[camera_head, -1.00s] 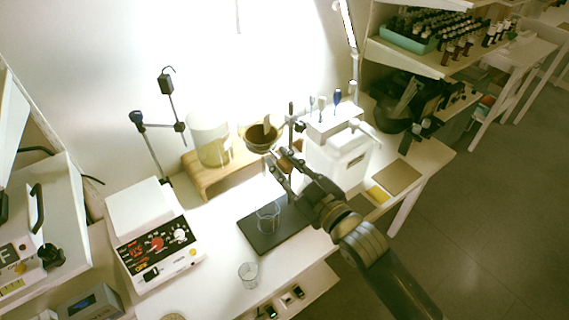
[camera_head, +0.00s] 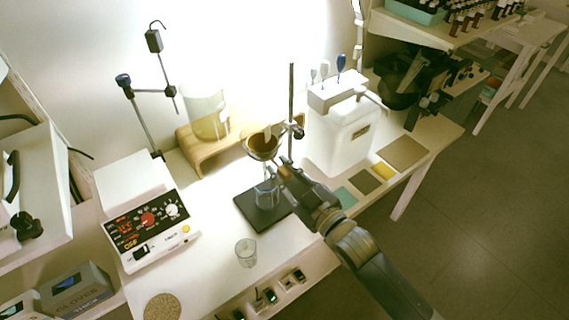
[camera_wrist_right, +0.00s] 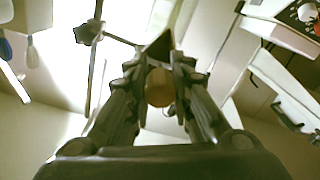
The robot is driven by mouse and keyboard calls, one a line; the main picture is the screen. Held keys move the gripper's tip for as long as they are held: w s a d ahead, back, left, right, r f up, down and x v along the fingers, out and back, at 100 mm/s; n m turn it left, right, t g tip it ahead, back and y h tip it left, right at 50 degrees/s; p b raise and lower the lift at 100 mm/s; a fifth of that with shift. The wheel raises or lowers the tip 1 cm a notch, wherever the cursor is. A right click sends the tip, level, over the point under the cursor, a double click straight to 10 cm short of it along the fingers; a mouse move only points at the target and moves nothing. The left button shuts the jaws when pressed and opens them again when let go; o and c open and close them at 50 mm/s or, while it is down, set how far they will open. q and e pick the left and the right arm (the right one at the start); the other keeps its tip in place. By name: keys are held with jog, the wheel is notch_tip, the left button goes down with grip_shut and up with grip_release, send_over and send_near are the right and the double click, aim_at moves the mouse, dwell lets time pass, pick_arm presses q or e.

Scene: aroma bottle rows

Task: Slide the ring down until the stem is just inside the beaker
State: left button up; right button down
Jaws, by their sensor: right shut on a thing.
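The ring (camera_head: 247,151) holds a glass funnel (camera_head: 262,147) with a brown filter in it. A clamp (camera_head: 297,132) joins it to an upright dark rod (camera_head: 291,90). The glass beaker (camera_head: 267,195) stands on the dark stand plate (camera_head: 250,215), below the funnel. The funnel's stem is thin and close to the beaker's mouth; I cannot tell whether its tip is inside. My right gripper (camera_head: 280,168) is shut on the ring, though the contact is hard to see. In the right wrist view the fingers (camera_wrist_right: 160,62) close around a dark piece. My left gripper is not in view.
An empty glass (camera_head: 246,252) stands at the table's front. A wooden stand (camera_head: 205,155) with a jar is behind, and a white container (camera_head: 340,135) is close on the right.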

jog(key=shift+f+b, duration=0.35)
jog(key=shift+f, duration=0.8)
jog(key=c, duration=1.4)
grip_release()
jog(key=shift+r, duration=0.1)
jog(key=v, duration=1.2)
